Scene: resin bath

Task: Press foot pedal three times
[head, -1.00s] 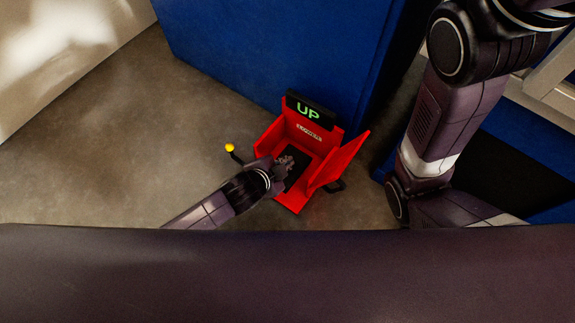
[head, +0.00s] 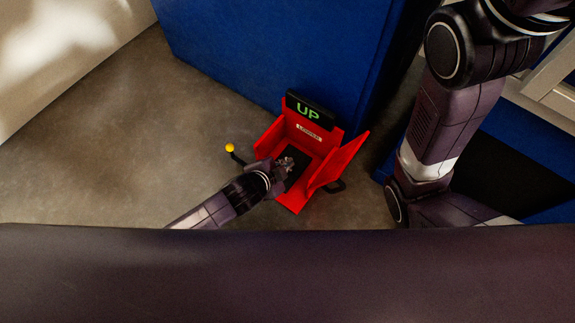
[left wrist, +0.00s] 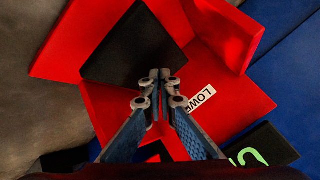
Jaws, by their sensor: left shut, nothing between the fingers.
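The red foot pedal housing (head: 345,160) stands on the floor against the blue cabinet, with side walls and a back plate. Its black pedal plate (head: 297,158) lies between the walls, partly hidden by my gripper; the plate also shows in the left wrist view (left wrist: 132,45). A display (head: 309,111) on top reads "UP" in green. A white label (head: 309,133) on the back plate starts with "LOWE". My left gripper (head: 287,162) is shut and empty, its fingertips (left wrist: 160,73) over the pedal plate; I cannot tell whether they touch it. My right gripper is not in view.
A blue cabinet (head: 270,55) rises behind the housing. A yellow-tipped lever (head: 230,148) sticks out at the housing's left. Bare concrete floor (head: 120,150) lies free to the left. My other arm hangs at the right.

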